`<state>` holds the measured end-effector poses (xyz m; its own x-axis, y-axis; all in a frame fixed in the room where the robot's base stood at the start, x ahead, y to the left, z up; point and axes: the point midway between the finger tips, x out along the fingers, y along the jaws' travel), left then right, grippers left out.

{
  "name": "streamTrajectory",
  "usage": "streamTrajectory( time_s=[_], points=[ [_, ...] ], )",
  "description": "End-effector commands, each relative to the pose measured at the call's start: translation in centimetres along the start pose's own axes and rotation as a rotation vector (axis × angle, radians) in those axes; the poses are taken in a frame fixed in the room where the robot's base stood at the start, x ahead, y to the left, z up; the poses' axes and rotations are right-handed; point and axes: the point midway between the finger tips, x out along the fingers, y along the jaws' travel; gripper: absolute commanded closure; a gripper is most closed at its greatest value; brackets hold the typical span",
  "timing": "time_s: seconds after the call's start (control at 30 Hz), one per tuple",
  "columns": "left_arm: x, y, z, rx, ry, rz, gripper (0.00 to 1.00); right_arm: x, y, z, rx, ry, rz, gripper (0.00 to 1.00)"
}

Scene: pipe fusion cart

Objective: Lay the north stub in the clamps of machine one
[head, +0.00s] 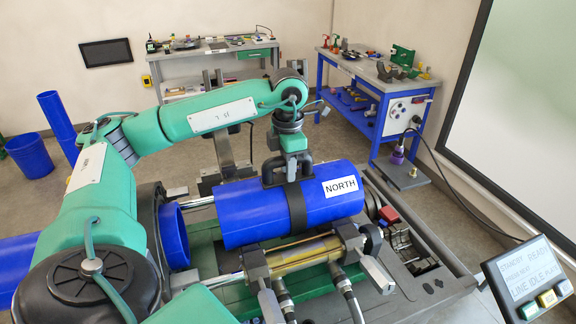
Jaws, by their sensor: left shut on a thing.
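The north stub (245,212) is a thick blue pipe piece with a white NORTH label and a black strap with a handle. My left gripper (292,165) is shut on the black handle on top of it. The stub lies level over the machine bed (205,262); I cannot tell whether it touches anything beneath. At the left, a dark ring clamp (150,210) surrounds another blue pipe (173,237), with a gap between that pipe and the stub. My right gripper is out of view.
A brass-coloured cylinder (305,254) with hoses runs in front of the stub. A control panel (528,278) stands at the lower right. A blue workbench (375,110) stands behind right, a grey bench (205,65) at the back, and blue pipes (30,155) at the left.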

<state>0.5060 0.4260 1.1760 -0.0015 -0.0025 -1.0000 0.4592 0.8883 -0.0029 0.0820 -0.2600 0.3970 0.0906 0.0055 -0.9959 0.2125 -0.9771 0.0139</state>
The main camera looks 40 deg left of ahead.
Motion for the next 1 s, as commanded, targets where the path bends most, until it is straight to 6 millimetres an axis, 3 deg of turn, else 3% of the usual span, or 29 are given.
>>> streamTrajectory(
  time_s=[1.0],
  points=[
    [1.3,0.0,0.0,0.000,-0.003,0.001,1.00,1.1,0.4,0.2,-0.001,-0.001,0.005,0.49]
  ],
)
